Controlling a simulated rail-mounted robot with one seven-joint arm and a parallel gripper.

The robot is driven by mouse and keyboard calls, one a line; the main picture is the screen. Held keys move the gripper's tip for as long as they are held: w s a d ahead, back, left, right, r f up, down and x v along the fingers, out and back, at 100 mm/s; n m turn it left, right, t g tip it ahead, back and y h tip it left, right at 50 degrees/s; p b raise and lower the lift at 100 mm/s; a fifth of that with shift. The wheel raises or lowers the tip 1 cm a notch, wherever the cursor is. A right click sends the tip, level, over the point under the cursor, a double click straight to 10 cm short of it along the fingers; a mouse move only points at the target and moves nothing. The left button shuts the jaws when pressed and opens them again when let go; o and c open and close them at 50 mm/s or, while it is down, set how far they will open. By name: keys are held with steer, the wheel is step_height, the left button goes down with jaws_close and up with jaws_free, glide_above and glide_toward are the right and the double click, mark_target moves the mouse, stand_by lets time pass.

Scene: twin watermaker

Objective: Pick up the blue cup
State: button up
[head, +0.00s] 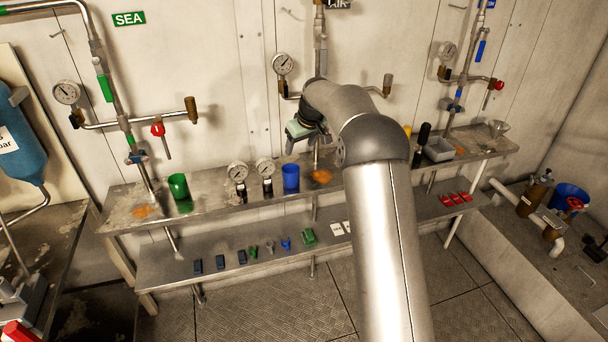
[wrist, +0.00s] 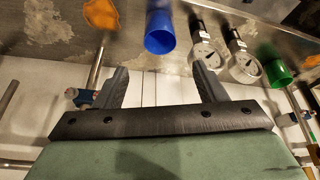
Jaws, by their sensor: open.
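The blue cup (head: 291,177) stands upright on the upper metal shelf (head: 225,200) in the head view. In the wrist view the blue cup (wrist: 160,35) appears at the top, beyond the fingertips and roughly centred between them. My gripper (head: 293,144) is above the cup in the head view, close to the wall, apart from it. In the wrist view my gripper (wrist: 162,80) has its two fingers spread wide with nothing between them.
Two pressure gauges (head: 238,172) (head: 265,168) stand just left of the cup, with a green cup (head: 179,187) further left. An orange patch (head: 321,176) lies right of the cup. A vertical pipe (head: 317,152) rises behind. The lower shelf (head: 170,262) holds several small parts.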

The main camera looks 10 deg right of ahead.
steer(key=p, duration=0.2)
glide_toward(291, 169)
steer(key=s+f, duration=0.1)
steer(key=a+f, duration=0.1)
steer(key=shift+s+a+f, duration=0.1)
steer(key=shift+s+f, duration=0.2)
steer(key=shift+s, duration=0.05)
steer(key=shift+w+p+x, duration=0.2)
steer(key=shift+p+x, duration=0.35)
steer(key=shift+x, duration=0.75)
steer(key=shift+w+p+x, duration=0.25)
steer(key=shift+p+x, duration=0.25)
steer(key=shift+x, duration=0.85)
steer(key=shift+r, duration=0.2)
steer(key=c, duration=0.8)
